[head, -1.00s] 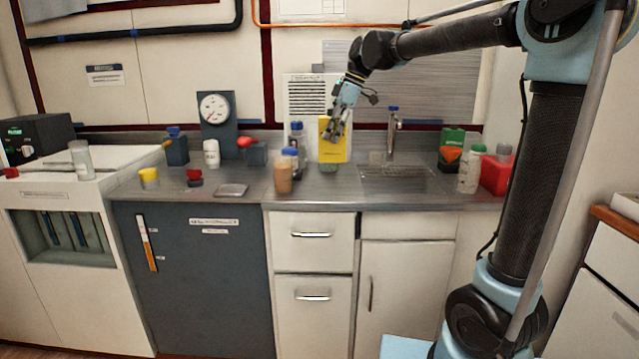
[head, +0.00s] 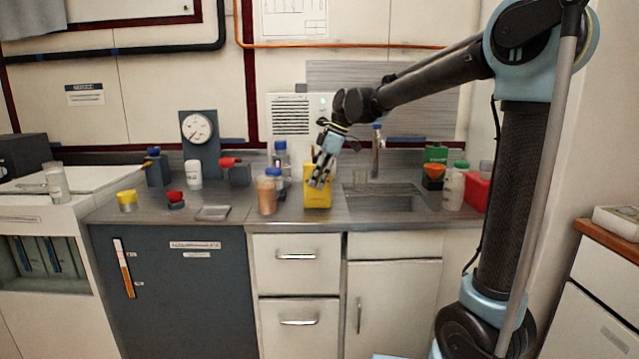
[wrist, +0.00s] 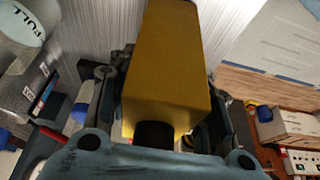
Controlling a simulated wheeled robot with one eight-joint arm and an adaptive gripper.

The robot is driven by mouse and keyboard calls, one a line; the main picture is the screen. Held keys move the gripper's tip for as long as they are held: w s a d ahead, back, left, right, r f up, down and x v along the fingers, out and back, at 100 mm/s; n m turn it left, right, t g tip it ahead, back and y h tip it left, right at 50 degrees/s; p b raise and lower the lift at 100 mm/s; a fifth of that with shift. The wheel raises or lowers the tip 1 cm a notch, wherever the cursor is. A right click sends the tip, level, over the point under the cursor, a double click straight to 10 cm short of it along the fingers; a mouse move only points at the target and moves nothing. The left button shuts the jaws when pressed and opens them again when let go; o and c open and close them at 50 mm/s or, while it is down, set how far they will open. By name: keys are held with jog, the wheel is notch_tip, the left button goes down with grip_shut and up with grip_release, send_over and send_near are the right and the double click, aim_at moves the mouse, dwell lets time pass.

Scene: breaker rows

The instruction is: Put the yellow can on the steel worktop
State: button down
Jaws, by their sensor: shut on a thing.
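The yellow can (head: 318,200) is upright, a boxy yellow container, at the middle of the steel worktop (head: 240,205). My gripper (head: 321,176) is shut on it from above and behind its upper part. The can's base is at or just above the worktop surface, left of the sink; I cannot tell whether it touches. In the wrist view the yellow can (wrist: 178,60) fills the centre between the fingers of my gripper (wrist: 160,130); its far end is cut off by the frame.
An orange-brown jar (head: 267,195) and blue-capped bottles stand close left of the can. The sink (head: 385,197) lies to its right. A white bottle (head: 454,188) and red box (head: 476,192) stand at the far right.

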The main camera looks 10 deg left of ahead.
jog(key=shift+f, duration=0.55)
jog(key=c, duration=0.8)
grip_release()
jog(key=shift+f, duration=0.1)
jog(key=v, duration=1.2)
jog(key=shift+d, duration=0.1)
